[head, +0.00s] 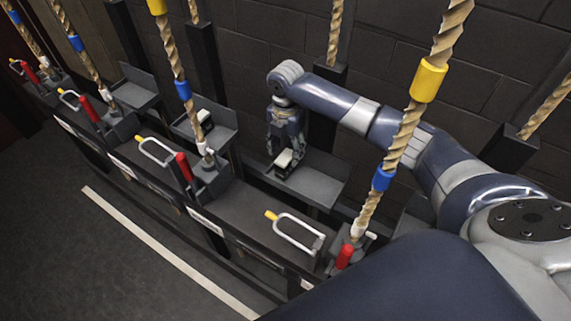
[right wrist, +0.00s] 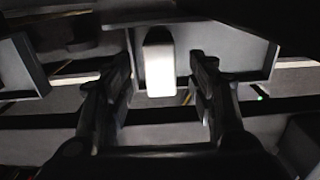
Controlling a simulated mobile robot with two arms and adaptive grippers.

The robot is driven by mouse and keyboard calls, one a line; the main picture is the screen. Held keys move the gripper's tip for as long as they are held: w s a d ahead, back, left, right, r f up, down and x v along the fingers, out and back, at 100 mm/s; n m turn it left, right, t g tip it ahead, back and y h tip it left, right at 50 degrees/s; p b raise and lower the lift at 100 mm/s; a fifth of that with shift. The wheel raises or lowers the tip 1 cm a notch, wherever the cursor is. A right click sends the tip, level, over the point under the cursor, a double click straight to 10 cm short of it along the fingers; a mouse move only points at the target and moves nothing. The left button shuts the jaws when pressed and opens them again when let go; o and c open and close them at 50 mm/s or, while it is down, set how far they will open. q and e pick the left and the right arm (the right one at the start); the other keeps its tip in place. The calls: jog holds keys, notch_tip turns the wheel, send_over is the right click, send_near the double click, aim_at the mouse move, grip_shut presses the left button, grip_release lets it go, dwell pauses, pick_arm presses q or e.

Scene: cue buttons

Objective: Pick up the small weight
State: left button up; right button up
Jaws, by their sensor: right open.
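A small block with a cream top and dark sides, seemingly the small weight (head: 284,159), is at a grey shelf (head: 318,178) by the back wall. My right gripper (head: 286,148) points down right at the block, its fingers open. In the right wrist view, the pale face of the block (right wrist: 159,66) shows between the two spread fingers (right wrist: 161,82), with a gap on each side. The gripper hides part of the block in the head view. My left gripper is not in view.
A similar pale-topped block (head: 205,119) sits on the shelf to the left. Striped ropes with blue and yellow bands (head: 428,80) hang in front. Red-handled levers (head: 185,166) and white loop handles (head: 297,228) line the front ledge. A post stands behind the gripper.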

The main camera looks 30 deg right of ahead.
aim_at(285, 156)
notch_tip(285, 156, down, 5)
jog(key=shift+s+a+r, duration=0.1)
jog(key=shift+r, duration=0.1)
jog(key=shift+c, duration=0.3)
grip_shut()
jog(key=shift+r, duration=0.15)
